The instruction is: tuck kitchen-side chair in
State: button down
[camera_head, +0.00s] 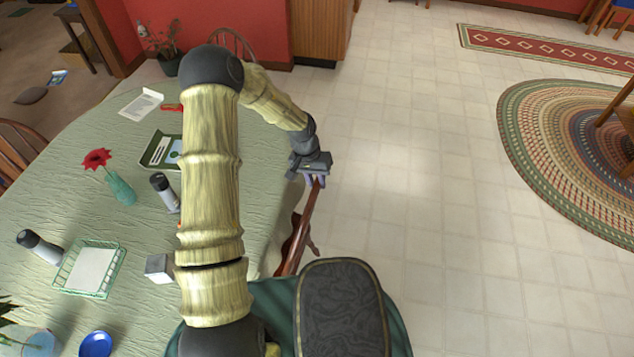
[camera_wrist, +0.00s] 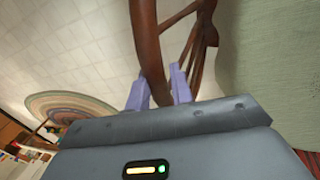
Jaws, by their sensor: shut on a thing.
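A dark reddish-brown wooden chair (camera_head: 299,232) stands at the right edge of the table with the green cloth (camera_head: 240,205). Its back shows edge-on in the head view, and most of the rest is hidden under the table edge and my body. My gripper (camera_head: 316,180) is at the top end of the chair back. In the wrist view, the two purple fingers of my gripper (camera_wrist: 161,92) are shut around a dark wooden bar of the chair (camera_wrist: 146,38). The green tablecloth (camera_wrist: 270,70) is close on the right in that view.
On the table are a red flower in a vase (camera_head: 120,187), a wire basket (camera_head: 87,270), a blue bowl (camera_head: 95,344) and dark-capped bottles. Pale tiled floor (camera_head: 420,150) lies open to the right, up to an oval braided rug (camera_head: 560,150).

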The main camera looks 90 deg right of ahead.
jog(key=shift+w+d, duration=0.2)
jog(key=shift+w, duration=0.25)
jog(key=c, duration=1.7)
grip_release()
jog(key=o, duration=0.5)
jog(key=shift+w+d, duration=0.1)
jog(key=shift+w, duration=0.15)
jog(key=shift+c, duration=0.2)
jog(key=shift+s, duration=0.3)
jog(key=shift+r, duration=0.1)
jog(key=w+r+b, duration=0.3)
jog(key=r+b, duration=0.1)
jog(key=r, duration=1.3)
jog(key=shift+d, duration=0.4)
jog(key=shift+w, duration=0.25)
